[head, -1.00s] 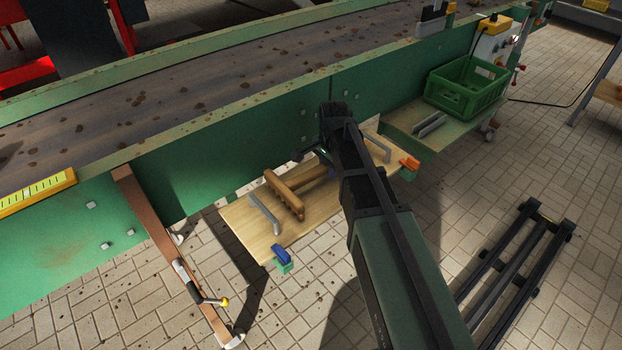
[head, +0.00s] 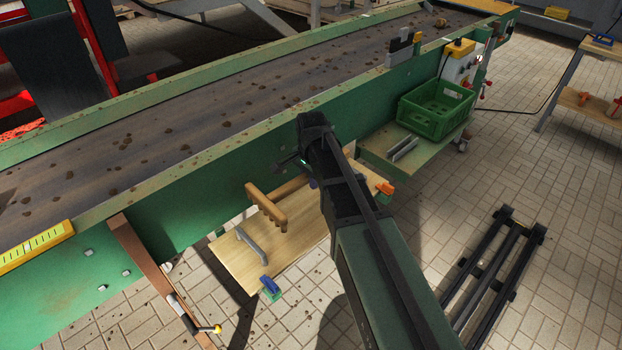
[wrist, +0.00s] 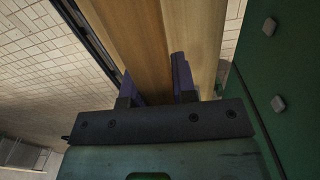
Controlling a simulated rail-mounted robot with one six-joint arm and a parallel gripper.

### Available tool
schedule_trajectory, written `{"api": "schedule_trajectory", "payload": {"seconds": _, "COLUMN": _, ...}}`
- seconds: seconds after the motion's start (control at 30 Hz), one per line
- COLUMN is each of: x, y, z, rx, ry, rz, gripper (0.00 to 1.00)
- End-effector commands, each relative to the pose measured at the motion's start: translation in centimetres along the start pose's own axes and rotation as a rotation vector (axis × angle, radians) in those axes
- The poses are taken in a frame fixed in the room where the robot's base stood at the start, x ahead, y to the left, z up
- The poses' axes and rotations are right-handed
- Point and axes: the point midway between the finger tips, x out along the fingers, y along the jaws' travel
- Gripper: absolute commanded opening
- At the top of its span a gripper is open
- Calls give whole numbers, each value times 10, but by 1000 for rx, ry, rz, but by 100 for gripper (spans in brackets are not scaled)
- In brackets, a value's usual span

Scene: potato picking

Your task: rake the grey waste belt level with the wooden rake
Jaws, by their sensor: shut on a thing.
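The wooden rake (head: 266,206) appears just above the wooden shelf board in the head view, its toothed head at the left and its handle running right behind my arm. My gripper (wrist: 156,76) is shut on the rake's handle (wrist: 150,35) in the wrist view, one finger on each side. In the head view my arm mostly hides the gripper. The grey waste belt (head: 235,105) runs above and behind the rake, between green side walls. Brown clods and specks lie scattered over it.
The belt's green near wall (head: 215,195) stands between rake and belt. A green crate (head: 437,108) stands at right. A yellow scale (head: 38,246) sits on the left rim.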

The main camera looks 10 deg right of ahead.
Motion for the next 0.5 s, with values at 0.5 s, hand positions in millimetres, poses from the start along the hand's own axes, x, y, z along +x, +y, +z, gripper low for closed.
{"api": "schedule_trajectory", "payload": {"seconds": 0.5, "x": -121, "y": 0, "z": 0, "rx": 0, "ry": 0, "rz": 0, "gripper": 0}}
